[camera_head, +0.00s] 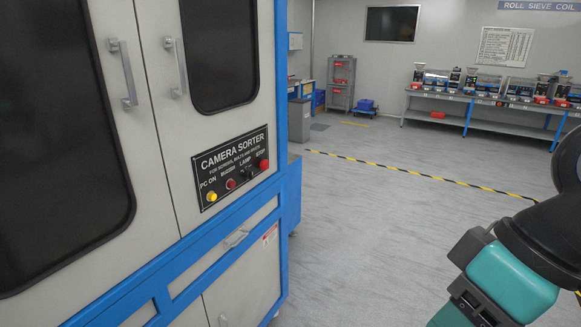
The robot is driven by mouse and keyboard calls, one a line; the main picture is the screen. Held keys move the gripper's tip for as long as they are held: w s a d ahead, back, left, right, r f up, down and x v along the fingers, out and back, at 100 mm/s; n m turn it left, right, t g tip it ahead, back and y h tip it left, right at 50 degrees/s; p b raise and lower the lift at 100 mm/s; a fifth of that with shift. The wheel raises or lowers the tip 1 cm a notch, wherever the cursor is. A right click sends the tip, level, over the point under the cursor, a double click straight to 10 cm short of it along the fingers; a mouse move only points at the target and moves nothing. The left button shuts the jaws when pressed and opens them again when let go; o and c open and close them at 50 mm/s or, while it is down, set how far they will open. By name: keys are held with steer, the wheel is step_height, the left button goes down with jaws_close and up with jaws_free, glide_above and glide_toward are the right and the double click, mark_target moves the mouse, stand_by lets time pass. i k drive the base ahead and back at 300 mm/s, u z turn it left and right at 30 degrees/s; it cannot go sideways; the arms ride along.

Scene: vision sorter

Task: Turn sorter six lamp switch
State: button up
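The camera sorter (270,72) is a tall white cabinet with a blue frame on the left. Its black control panel (229,181) reads "CAMERA SORTER" and carries the labels PC ON, BUZZER, LAMP and STOP. The small dark lamp switch (249,172) is below the word LAMP, between a red button (231,184) and the red stop button (264,165). The switch's turned position is too small to tell. No number six shows on the cabinet. My teal and black arm is at the lower right, well apart from the panel. My gripper fingers are not in view.
Two upper doors have dark windows and metal handles (122,72). The grey floor (350,225) is open between cabinet and arm. A yellow-black floor line (400,172) and a workbench (440,96) with machines are beyond.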

mark_target(248, 174)
steer(key=z, duration=0.15)
steer(key=i, duration=0.65)
steer(key=u, duration=0.55)
steer(key=i, duration=0.45)
steer(key=u, duration=0.5)
